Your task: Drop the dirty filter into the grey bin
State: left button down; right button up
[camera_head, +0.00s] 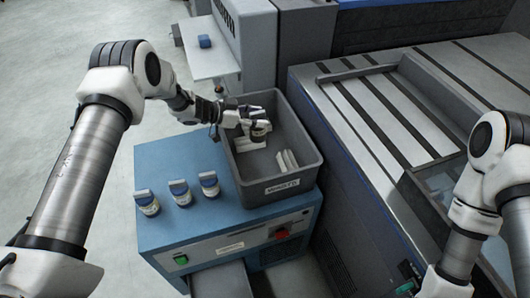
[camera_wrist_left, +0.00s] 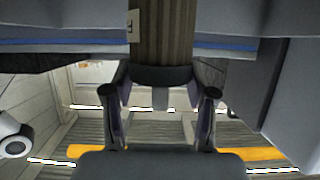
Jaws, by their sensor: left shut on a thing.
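My left gripper (camera_head: 254,124) is over the opening of the grey bin (camera_head: 284,187), which stands on a blue cabinet and has a white label on its front. In the left wrist view, the gripper (camera_wrist_left: 163,94) is shut on the dirty filter (camera_wrist_left: 165,38), a brownish pleated cylinder with a dark end band between the fingers. In the head view the filter (camera_head: 260,130) is small and partly hidden by the gripper. Several pale pieces (camera_head: 287,161) lie inside the bin. My right arm is at the right edge; its gripper is out of view.
A large grey machine (camera_head: 400,110) is close on the right. A white shelf (camera_head: 208,55) with a blue item is behind.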

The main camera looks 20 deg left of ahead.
pick_arm(q)
jog(key=shift+s, duration=0.15)
jog(key=shift+c, duration=1.3)
grip_release()
jog(key=shift+f, duration=0.1)
jog(key=v, duration=1.2)
jog(key=shift+f, duration=0.1)
